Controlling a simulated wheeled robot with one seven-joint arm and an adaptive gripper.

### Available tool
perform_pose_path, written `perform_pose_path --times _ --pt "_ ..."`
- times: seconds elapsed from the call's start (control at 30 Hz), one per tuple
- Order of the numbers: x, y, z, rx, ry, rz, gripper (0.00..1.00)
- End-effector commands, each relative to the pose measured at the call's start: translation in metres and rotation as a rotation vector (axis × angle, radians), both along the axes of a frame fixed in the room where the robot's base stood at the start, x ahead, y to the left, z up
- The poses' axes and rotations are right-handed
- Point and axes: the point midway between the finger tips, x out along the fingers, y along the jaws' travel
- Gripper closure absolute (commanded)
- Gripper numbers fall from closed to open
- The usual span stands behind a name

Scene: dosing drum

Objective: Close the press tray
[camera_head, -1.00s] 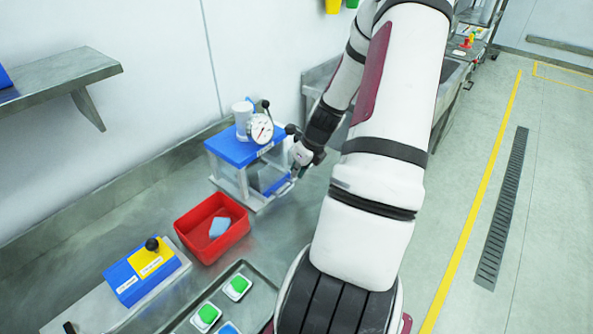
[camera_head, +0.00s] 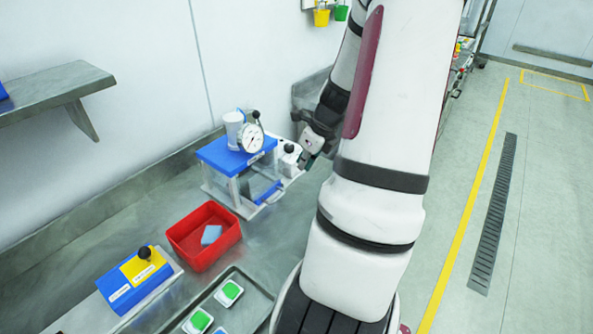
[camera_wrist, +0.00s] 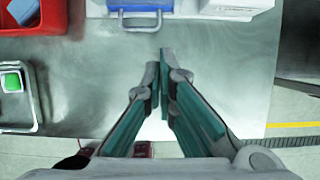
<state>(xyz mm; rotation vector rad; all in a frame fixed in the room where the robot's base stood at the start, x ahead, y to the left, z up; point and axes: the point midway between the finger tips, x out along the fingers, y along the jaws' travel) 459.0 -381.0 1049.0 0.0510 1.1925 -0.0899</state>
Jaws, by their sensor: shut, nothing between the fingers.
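The press (camera_head: 222,152) has a blue top, a round dial gauge and clear sides, and stands on the steel bench. My gripper (camera_head: 306,165) is to the right of the press, apart from the handle. In the wrist view my gripper (camera_wrist: 160,55) has its fingers together with nothing between them, over the bare bench.
A red bin (camera_head: 188,243) with a blue piece inside stands in front of the press. A blue and yellow box (camera_head: 135,280) and a tray (camera_head: 256,292) of green-topped pieces are nearer. A white unit (camera_head: 289,161) with a black knob stands right of the press.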

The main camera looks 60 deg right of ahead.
Motion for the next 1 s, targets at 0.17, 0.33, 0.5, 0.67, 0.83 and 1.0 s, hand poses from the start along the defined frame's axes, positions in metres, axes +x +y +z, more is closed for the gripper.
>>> perform_pose_path --times 0.17,0.33,0.5,0.67,0.83,1.0 --pt "-0.029 -0.010 -0.015 -0.103 0.070 0.108 1.00" --pt "-0.063 -0.027 -0.037 -0.309 0.150 0.362 1.00" --pt "-0.070 -0.030 -0.047 -0.516 0.144 0.656 1.00" --pt "-0.059 -0.010 -0.049 -0.688 0.047 0.934 1.00" --pt "-0.042 0.029 -0.042 -0.829 -0.112 1.162 1.00" --pt "-0.033 0.057 -0.035 -0.901 -0.227 1.275 1.00"
